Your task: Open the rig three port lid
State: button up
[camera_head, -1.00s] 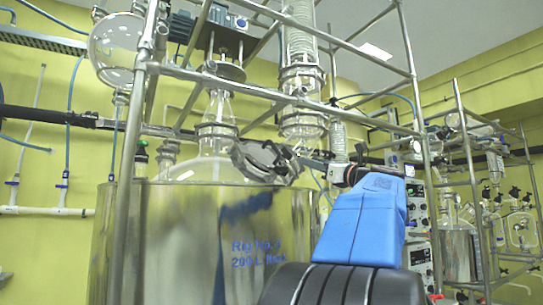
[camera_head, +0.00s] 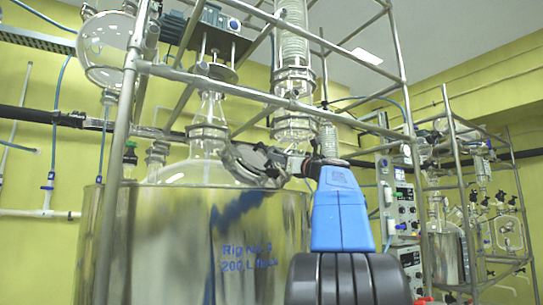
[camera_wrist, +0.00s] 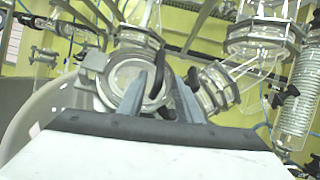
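The rig three vessel is a large shiny metal jacket (camera_head: 150,245) with blue lettering, partly blurred, and a glass top (camera_head: 190,172). In the wrist view a round port lid (camera_wrist: 128,72) with a grey clamp ring lies just ahead of my gripper (camera_wrist: 163,98). The lid looks shut. My two fingers are apart, and a dark curved handle (camera_wrist: 165,103) shows between them. I cannot tell whether they touch it. In the head view my gripper (camera_head: 256,162) is at the vessel's upper right edge, where it hides the port.
Metal frame bars (camera_head: 120,165) stand close around the vessel. Glass columns (camera_head: 294,90) hang above and to the right, and a flanged glass neck (camera_wrist: 215,90) is right of my fingers. Another rig (camera_head: 447,250) stands at the right.

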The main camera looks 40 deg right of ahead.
aim_at(253, 157)
jog(key=shift+x, duration=2.35)
grip_shut()
